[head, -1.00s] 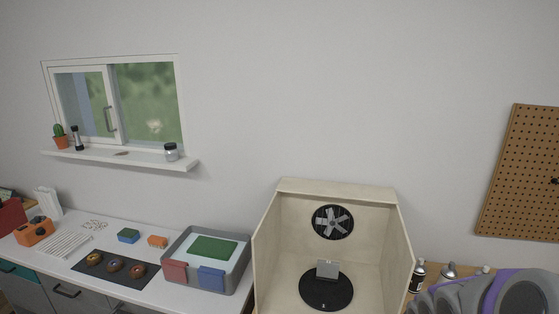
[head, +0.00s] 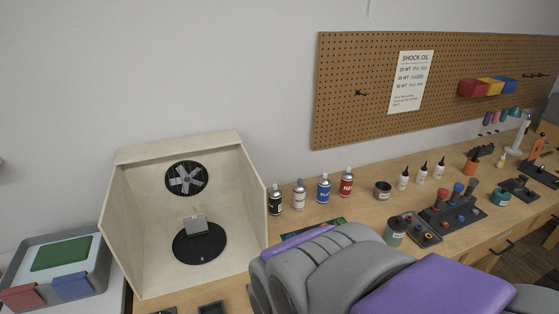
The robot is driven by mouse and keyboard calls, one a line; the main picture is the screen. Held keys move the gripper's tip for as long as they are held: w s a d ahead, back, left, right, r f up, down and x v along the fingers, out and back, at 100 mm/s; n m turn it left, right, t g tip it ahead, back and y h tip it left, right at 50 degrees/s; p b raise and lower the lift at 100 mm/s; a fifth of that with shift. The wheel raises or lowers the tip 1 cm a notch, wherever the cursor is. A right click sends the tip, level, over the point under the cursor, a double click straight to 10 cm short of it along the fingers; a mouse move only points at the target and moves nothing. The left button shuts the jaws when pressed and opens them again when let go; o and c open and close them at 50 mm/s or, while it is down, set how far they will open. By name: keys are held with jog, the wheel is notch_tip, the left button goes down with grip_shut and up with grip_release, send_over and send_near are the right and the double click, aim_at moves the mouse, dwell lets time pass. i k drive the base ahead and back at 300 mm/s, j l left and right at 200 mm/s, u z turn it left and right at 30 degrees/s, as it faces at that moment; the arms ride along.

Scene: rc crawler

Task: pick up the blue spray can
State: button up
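The blue spray can (head: 324,189) stands upright on the wooden bench in the head view. It is in a row of cans, between a white can (head: 299,195) on its left and a red can (head: 346,183) on its right. A black can (head: 275,199) stands at the left end of the row. Grey and purple parts of my own arm fill the lower right, in front of the bench. My gripper's fingers do not show.
An open wooden spray booth (head: 185,215) with a fan and a black turntable (head: 199,243) stands left of the cans. Right of them are a dark jar (head: 383,190), several white bottles (head: 422,173) and a tool stand (head: 453,212). A pegboard (head: 370,90) hangs behind.

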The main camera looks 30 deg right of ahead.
aim_at(323, 185)
jog(key=z, duration=1.15)
jog(key=i+l+z, duration=0.15)
jog(key=l+z, duration=0.25)
jog(key=i+l+z, duration=0.15)
jog(key=z, duration=0.2)
